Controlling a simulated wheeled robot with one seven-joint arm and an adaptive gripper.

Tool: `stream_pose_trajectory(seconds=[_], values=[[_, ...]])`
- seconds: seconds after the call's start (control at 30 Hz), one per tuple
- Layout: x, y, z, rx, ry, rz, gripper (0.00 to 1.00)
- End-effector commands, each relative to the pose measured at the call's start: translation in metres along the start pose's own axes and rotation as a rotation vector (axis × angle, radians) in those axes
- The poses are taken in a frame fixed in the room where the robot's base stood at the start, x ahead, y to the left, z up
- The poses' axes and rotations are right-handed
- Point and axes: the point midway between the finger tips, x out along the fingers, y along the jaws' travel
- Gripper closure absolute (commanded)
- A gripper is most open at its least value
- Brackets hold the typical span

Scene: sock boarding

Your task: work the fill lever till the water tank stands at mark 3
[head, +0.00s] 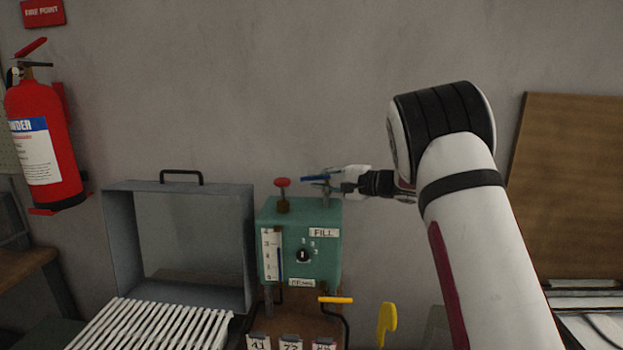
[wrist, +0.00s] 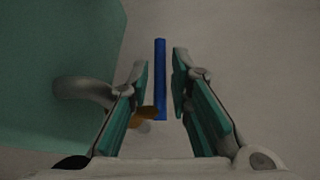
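The water tank is a green box (head: 325,260) against the wall, with FILL and DRAIN labels on its front. A white gauge (head: 266,262) with number marks is on its left front. The fill lever has a blue handle (head: 314,178) above the tank's top right. In the wrist view the blue bar (wrist: 160,75) stands between my gripper's fingers (wrist: 160,65), with a gap on each side. My gripper is open around it.
A red knob (head: 282,183) stands on the tank's top left. A yellow handle (head: 336,299) sits below the tank, with a yellow hook shape (head: 387,323) to its right. A grey open frame (head: 118,240) and white slatted rack (head: 150,327) are at left.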

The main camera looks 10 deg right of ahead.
Motion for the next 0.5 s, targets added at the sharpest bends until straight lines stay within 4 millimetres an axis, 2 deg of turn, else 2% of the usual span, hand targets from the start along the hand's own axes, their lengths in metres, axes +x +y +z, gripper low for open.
stream_pose_trajectory(seconds=[0.03, 0.2, 0.5], values=[[0.009, 0.001, 0.001, -0.001, -0.003, 0.002, 0.81], [0.026, 0.001, 0.000, 0.001, 0.000, 0.001, 0.81], [0.032, 0.000, 0.000, 0.000, 0.000, 0.000, 0.81]])
